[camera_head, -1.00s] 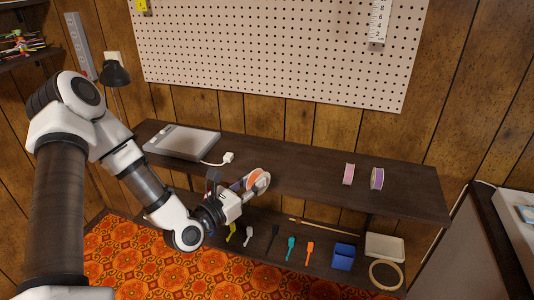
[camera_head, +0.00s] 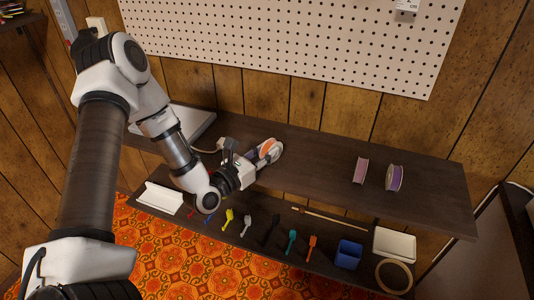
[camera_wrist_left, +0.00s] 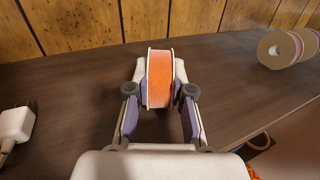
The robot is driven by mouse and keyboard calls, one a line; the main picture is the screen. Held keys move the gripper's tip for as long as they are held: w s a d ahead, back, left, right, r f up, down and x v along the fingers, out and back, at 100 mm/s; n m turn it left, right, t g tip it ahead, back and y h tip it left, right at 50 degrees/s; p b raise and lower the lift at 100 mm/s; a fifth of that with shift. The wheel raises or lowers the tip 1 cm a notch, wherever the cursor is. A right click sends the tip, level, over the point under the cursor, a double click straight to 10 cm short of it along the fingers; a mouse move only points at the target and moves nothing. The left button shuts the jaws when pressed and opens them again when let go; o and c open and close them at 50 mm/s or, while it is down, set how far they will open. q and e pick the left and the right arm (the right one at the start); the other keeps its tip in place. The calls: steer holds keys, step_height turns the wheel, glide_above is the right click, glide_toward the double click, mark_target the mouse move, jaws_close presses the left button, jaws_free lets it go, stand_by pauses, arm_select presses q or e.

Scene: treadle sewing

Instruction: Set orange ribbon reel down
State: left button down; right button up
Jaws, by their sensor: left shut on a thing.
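The orange ribbon reel (camera_wrist_left: 160,78) is upright between the two fingers of my left gripper (camera_wrist_left: 160,92) in the left wrist view. The gripper is shut on it. In the head view the reel (camera_head: 267,149) shows at the tip of my left gripper (camera_head: 258,161), over the dark upper shelf (camera_head: 310,172). I cannot tell whether the reel touches the shelf top. My right gripper is not in view.
A pink reel (camera_head: 360,170) and a purple reel (camera_head: 395,178) stand on the shelf to the right. A white plug (camera_wrist_left: 15,125) lies on the left. The lower shelf holds several coloured tools, a blue bin (camera_head: 348,254) and a tape ring (camera_head: 393,275). Shelf between reels is clear.

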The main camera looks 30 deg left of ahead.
arm_select(q)
steer(key=shift+s+r, duration=0.15)
steer(key=shift+f, duration=0.2)
steer(key=c, duration=1)
jaws_free()
steer(key=shift+c, duration=0.2)
steer(key=shift+r, duration=0.2)
